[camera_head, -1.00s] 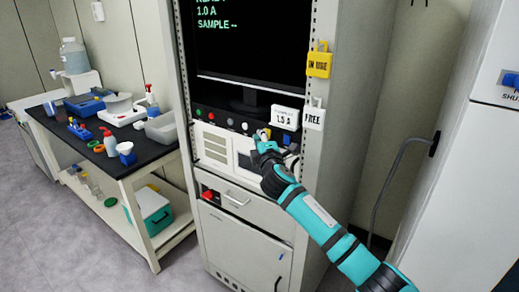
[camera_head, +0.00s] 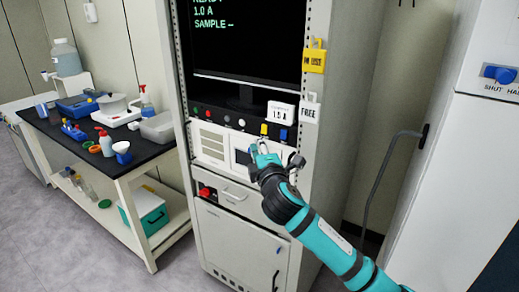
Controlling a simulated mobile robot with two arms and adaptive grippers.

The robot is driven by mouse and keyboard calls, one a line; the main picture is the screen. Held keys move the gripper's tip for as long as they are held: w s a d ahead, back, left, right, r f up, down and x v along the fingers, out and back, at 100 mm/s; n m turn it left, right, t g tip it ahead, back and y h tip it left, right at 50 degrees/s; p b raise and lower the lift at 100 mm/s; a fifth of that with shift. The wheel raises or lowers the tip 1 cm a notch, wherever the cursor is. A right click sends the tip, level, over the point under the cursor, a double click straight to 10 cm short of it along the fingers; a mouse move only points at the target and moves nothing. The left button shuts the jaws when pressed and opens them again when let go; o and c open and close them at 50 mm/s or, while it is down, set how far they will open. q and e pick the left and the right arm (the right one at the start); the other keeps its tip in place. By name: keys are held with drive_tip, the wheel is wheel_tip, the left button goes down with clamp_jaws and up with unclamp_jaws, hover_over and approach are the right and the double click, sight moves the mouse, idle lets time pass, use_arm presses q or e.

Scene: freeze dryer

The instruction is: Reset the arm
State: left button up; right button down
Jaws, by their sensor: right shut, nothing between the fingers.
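My right arm comes in from the lower right, teal with black joints. My right gripper (camera_head: 262,150) is shut and empty, in front of the panel of the rack cabinet (camera_head: 235,225), just below a row of small knobs. I cannot tell whether it touches the panel. The gripper and wrist hide part of the white unit behind them. My left gripper is not in view.
A monitor (camera_head: 250,40) shows green text. A yellow tag (camera_head: 314,58), a FREE tag (camera_head: 309,110) and a small white display (camera_head: 282,112) are on the rack. A cluttered black bench (camera_head: 70,145) stands left.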

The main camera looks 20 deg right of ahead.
drive_tip(key=shift+s, duration=0.1)
idle(0.3)
drive_tip(key=s+d+f+m+g, duration=0.2)
drive_tip(key=s+f+g, duration=0.1)
drive_tip(key=f, duration=1.5)
drive_tip(key=s+d+f+m+g, duration=0.1)
drive_tip(key=s+f+m+g, duration=0.2)
drive_tip(key=f, duration=1.6)
drive_tip(key=s+f+m+g+y, duration=0.1)
drive_tip(key=s+f+g, duration=0.15)
drive_tip(key=f, duration=0.25)
drive_tip(key=s+f+m+g, duration=0.1)
drive_tip(key=s+f, duration=0.3)
drive_tip(key=f, duration=0.2)
drive_tip(key=s+f+m+g, duration=0.3)
drive_tip(key=s+f+g, duration=0.1)
drive_tip(key=s+f, duration=1.35)
drive_tip(key=s+a+f+m+g, duration=0.1)
drive_tip(key=s+f, duration=0.3)
drive_tip(key=s, duration=1.1)
drive_tip(key=s+a+f+m+g+y, duration=0.1)
drive_tip(key=s+f+m+g, duration=0.2)
drive_tip(key=s, duration=1.2)
drive_tip(key=shift+f+m, duration=0.4)
drive_tip(key=shift+f, duration=0.25)
drive_tip(key=shift+s, duration=0.1)
